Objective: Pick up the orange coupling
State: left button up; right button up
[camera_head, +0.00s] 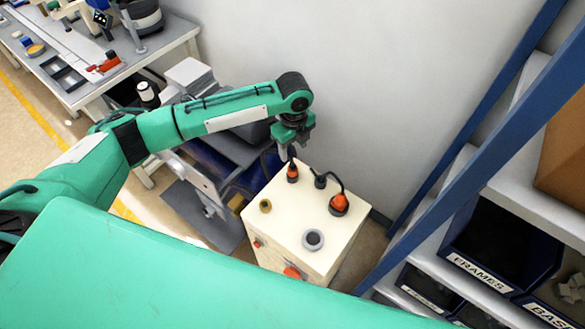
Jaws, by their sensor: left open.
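The smaller orange piece (292,175) is near the back edge. The larger orange piece (339,205) is further right, with a black cable arching from it to a small black plug (320,182). I cannot tell for certain which is the coupling. My left gripper (290,155) is open and points down just above the smaller orange piece. Whether its fingers touch or surround that piece is too small to tell. My right gripper is not in view.
A grey ring (313,239) and a small brass-coloured ring (265,206) lie on the cabinet top. A blue-framed shelf (470,150) with labelled bins stands close on the right. A wall is behind, and a workbench (100,85) is at the upper left.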

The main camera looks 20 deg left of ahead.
aim_at(293, 165)
pick_arm(q)
notch_tip(293, 165, down, 4)
jog(key=shift+r+p, duration=0.2)
jog(key=shift+p, duration=0.1)
jog(key=f, duration=0.1)
jog(key=f+p, duration=0.1)
jog(key=f, duration=0.1)
jog(key=f+p, duration=0.1)
jog(key=shift+s+f, duration=0.25)
jog(key=shift+f, duration=0.55)
jog(key=c, duration=1.1)
jog(key=shift+c, duration=0.3)
jog(key=shift+r, duration=0.15)
